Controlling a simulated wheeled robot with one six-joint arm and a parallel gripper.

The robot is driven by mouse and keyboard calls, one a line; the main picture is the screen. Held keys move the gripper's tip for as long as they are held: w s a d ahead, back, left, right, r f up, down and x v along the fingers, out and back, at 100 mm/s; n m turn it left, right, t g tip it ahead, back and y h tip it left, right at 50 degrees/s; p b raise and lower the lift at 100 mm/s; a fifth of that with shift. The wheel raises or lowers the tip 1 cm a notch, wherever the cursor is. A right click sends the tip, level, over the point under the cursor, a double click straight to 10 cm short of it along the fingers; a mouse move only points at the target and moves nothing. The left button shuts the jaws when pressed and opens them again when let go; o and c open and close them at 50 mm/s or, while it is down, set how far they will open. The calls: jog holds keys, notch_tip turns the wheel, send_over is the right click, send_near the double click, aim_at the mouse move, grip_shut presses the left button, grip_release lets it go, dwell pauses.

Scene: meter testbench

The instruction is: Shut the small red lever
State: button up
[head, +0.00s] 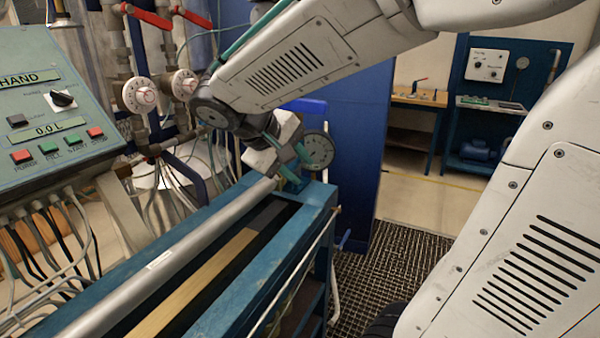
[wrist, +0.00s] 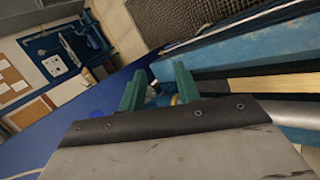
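Two red lever handles show at the top left of the head view, one on the left pipe (head: 150,17) and one on the right pipe (head: 192,17). I cannot tell whether either is the small red lever; no red lever shows near my gripper. My gripper (head: 298,165) is low at the far end of the blue bench, beside a round gauge (head: 318,150), and partly hidden by my arm. In the wrist view its two green fingers (wrist: 158,88) stand apart. A small brassy part (wrist: 174,100) shows near them, with contact unclear.
The blue bench (head: 245,300) carries a long grey pipe (head: 165,270). A control panel (head: 50,110) with buttons and two white dials (head: 140,95) stand at left. A blue panel (head: 360,150) rises behind the gripper. Dark floor grating (head: 400,265) lies right.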

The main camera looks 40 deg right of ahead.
jog(key=shift+s+a+f+y, duration=0.2)
jog(key=shift+s+a, duration=0.1)
jog(key=shift+s, duration=0.2)
jog(key=shift+s+a+f+y, duration=0.1)
jog(key=shift+s+a+y, duration=0.15)
jog(key=shift+s, duration=0.25)
